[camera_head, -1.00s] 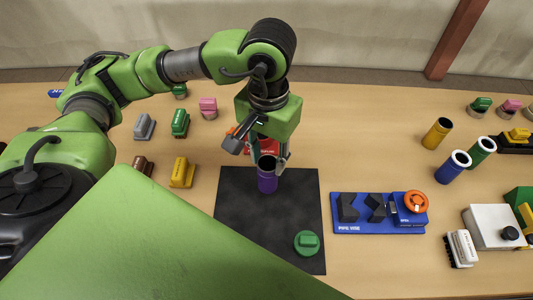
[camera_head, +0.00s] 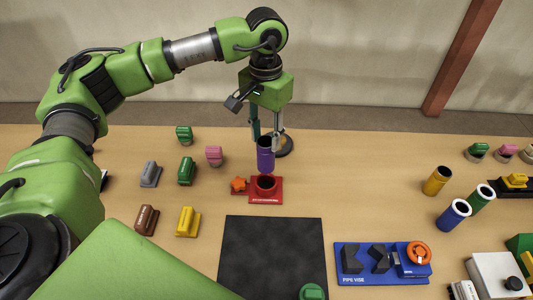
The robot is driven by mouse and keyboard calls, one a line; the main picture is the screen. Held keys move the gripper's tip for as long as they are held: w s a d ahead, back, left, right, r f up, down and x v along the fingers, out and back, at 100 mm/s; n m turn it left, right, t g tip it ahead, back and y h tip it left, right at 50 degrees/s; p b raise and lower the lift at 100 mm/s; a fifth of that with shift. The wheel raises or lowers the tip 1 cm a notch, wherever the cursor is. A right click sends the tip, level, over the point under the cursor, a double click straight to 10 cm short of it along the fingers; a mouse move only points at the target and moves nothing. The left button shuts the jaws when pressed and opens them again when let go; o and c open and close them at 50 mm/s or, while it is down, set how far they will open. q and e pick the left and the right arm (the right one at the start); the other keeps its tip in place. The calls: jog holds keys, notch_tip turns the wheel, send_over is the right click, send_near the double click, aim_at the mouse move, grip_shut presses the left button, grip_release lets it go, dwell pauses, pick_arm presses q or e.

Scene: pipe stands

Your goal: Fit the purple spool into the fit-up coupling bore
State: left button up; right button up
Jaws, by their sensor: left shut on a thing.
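The purple spool (camera_head: 265,159) is an upright, open-topped tube. My left gripper (camera_head: 266,140) comes down from above and is shut on it near its upper end. The red fit-up coupling (camera_head: 265,196) sits on the table with a dark round bore (camera_head: 265,184) facing up. The spool's lower end appears just above and behind the bore in the picture; I cannot tell the exact gap or whether they line up. My right gripper is not in view.
A black mat (camera_head: 272,255) lies in front of the coupling, with a green knob on its front edge. An orange star knob (camera_head: 238,184) is left of the bore. Several coloured blocks stand to the left. A blue pipe vise (camera_head: 350,277) and upright tubes (camera_head: 453,213) are at the right.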

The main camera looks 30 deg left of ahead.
pick_arm(q)
jog(key=shift+w+r, duration=0.1)
jog(key=shift+r, duration=0.05)
notch_tip(320, 180, down, 6)
jog(key=b, duration=0.5)
jog(key=shift+r, duration=0.15)
jog(key=shift+b, duration=0.55)
dwell(1.0)
jog(key=shift+f+b, duration=1.9)
jog(key=shift+f, duration=0.4)
jog(key=o, duration=1.4)
jog(key=shift+r, duration=0.1)
jog(key=shift+o, duration=0.2)
